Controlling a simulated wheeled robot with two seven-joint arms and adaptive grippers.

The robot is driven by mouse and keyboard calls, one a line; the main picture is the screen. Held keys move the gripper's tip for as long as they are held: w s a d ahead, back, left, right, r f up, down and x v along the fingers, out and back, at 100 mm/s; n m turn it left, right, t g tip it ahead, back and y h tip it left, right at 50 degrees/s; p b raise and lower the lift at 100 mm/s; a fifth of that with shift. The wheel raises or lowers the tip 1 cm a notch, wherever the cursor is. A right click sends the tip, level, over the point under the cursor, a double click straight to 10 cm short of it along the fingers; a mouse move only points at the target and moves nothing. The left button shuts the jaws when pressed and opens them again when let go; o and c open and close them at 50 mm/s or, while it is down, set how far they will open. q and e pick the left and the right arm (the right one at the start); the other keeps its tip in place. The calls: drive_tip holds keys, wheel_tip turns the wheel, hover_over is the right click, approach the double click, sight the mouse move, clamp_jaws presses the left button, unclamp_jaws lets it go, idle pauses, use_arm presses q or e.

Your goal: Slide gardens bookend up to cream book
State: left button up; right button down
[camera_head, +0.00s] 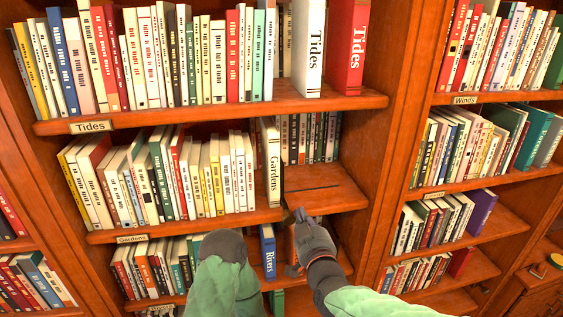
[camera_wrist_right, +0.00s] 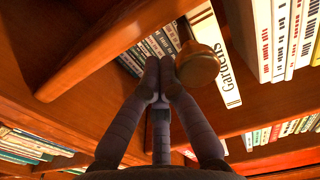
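The cream book (camera_head: 271,165), lettered Gardens, stands upright at the right end of the middle shelf's row. It also shows in the right wrist view (camera_wrist_right: 226,80). A round brown knob-like piece (camera_wrist_right: 200,65), perhaps part of the gardens bookend, sits just right of my right fingertips in that view, in front of the book. I cannot tell whether they touch. The rest of the bookend cannot be made out. My right gripper (camera_head: 298,214) is at the shelf's front edge, right of and below the book. Its fingers (camera_wrist_right: 158,72) are together, with nothing seen between them. My left gripper is hidden beyond my left arm.
The middle shelf board (camera_head: 325,200) is bare right of the cream book, with a thin dark line across it. More books (camera_head: 312,137) stand behind. A blue Rivers book (camera_head: 268,252) stands on the shelf below. A wooden upright (camera_head: 385,150) bounds the bay at right.

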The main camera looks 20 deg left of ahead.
sight(290, 221)
drive_tip(key=shift+s+a, duration=0.1)
drive_tip(key=shift+a, duration=0.1)
drive_tip(key=shift+s+a, duration=0.3)
drive_tip(key=shift+a, duration=0.1)
drive_tip(key=shift+s+a, duration=0.25)
drive_tip(key=shift+a, duration=0.05)
drive_tip(key=shift+s+a, duration=0.25)
drive_tip(key=shift+a, duration=0.15)
drive_tip(key=shift+s+a, duration=0.1)
drive_tip(key=shift+a+p, duration=0.1)
drive_tip(key=shift+p, duration=0.2)
